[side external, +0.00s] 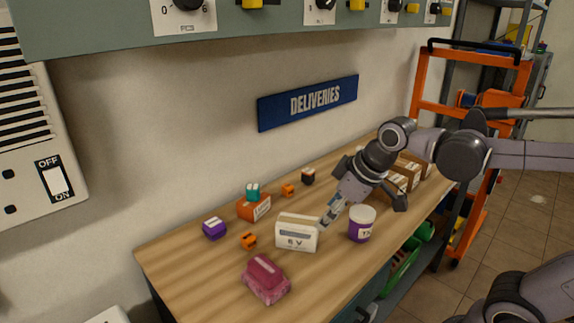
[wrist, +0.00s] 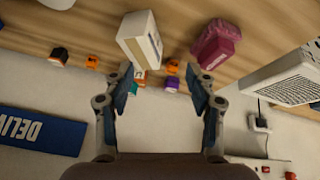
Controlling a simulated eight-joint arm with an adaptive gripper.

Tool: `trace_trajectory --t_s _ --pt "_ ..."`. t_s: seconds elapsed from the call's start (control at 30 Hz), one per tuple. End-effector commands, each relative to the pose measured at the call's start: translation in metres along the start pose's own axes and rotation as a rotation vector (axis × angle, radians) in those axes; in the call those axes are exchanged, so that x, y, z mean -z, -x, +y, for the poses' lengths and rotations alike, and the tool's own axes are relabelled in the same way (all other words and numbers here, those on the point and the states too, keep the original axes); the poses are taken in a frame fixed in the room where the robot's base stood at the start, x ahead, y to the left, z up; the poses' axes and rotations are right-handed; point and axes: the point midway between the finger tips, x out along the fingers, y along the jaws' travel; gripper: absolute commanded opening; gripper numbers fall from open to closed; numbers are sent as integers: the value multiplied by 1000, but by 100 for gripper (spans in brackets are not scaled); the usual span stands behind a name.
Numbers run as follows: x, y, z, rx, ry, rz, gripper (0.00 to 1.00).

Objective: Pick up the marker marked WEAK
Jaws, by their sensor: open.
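No label reading WEAK is legible in either view, so I cannot tell which small thing is that marker. Small blocks stand on the wooden bench: a purple one (side external: 214,229), an orange one (side external: 249,240), another orange one (side external: 288,190) and a dark one (side external: 308,177). A teal piece (side external: 253,190) sits on an orange box (side external: 261,207).
A purple tub with a white lid (side external: 361,225) stands right of my gripper. A magenta pack (side external: 265,278) lies at the front of the bench (side external: 190,275). Cardboard boxes (side external: 402,176) stand farther back. A DELIVERIES sign (side external: 308,102) hangs on the wall.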

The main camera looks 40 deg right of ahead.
Motion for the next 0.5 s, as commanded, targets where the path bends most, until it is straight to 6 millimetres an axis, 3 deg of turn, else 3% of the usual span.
trace_trajectory --t_s 0.27,0.5 --pt "62 -16 4 100 339 -107 57" --pt "108 -46 4 216 635 -173 57"
